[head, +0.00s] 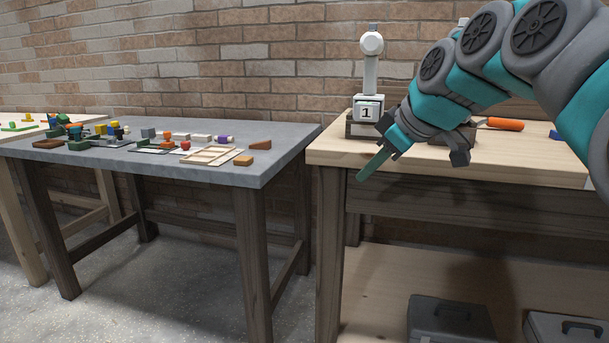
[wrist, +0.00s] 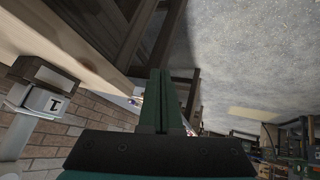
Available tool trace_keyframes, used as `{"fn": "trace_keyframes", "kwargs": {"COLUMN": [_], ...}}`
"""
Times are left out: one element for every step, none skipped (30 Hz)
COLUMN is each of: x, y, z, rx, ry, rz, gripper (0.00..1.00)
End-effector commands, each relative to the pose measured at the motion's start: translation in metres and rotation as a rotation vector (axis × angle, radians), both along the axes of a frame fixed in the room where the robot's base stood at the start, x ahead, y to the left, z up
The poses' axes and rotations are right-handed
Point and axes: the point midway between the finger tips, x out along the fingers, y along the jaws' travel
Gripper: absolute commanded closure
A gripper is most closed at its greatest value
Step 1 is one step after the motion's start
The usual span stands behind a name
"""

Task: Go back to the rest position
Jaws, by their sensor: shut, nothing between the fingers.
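My gripper (head: 372,166) is at the end of my teal and grey arm, in front of the left corner of the wooden workbench (head: 335,150) in the head view. Its green fingers point down and to the left, beyond the bench edge. In the wrist view the two green fingers of my gripper (wrist: 160,75) lie together with nothing between them.
A white device with a "1" block (head: 367,108) stands on the workbench; the block also shows in the wrist view (wrist: 45,101). An orange-handled tool (head: 504,124) lies behind my arm. A grey table (head: 277,162) with colored blocks stands left. Toolboxes (head: 449,318) sit below.

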Motion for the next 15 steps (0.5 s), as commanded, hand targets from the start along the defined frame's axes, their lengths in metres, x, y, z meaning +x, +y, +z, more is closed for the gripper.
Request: {"fn": "trace_keyframes", "kwargs": {"x": [-0.016, -0.025, -0.037, -0.046, -0.056, -0.07, -0.081, -0.091, -0.107, -0.118, -0.13, -0.146, -0.159, -0.171, -0.188], "y": [0.005, 0.008, 0.011, 0.012, 0.014, 0.015, 0.015, 0.015, 0.015, 0.014, 0.012, 0.01, 0.008, 0.006, 0.002], "z": [-0.018, -0.03, -0.045, -0.059, -0.071, -0.086, -0.098, -0.11, -0.127, -0.138, -0.15, -0.164, -0.177, -0.188, -0.202], "rx": [0.001, 0.004, 0.004, 0.004, 0.002, -0.001, -0.003, -0.006, -0.012, -0.018, -0.024, -0.031, -0.038, -0.046, -0.055], "ry": [0.06, 0.098, 0.145, 0.185, 0.22, 0.268, 0.303, 0.337, 0.387, 0.419, 0.453, 0.494, 0.528, 0.56, 0.601], "rz": [-0.028, -0.049, -0.08, -0.103, -0.129, -0.163, -0.19, -0.218, -0.257, -0.288, -0.319, -0.364, -0.398, -0.433, -0.479], "gripper": [1.0, 1.0, 1.0, 1.0, 1.0, 1.0, 1.0, 1.0, 1.0, 1.0, 1.0, 1.0, 1.0, 1.0, 1.0]}}
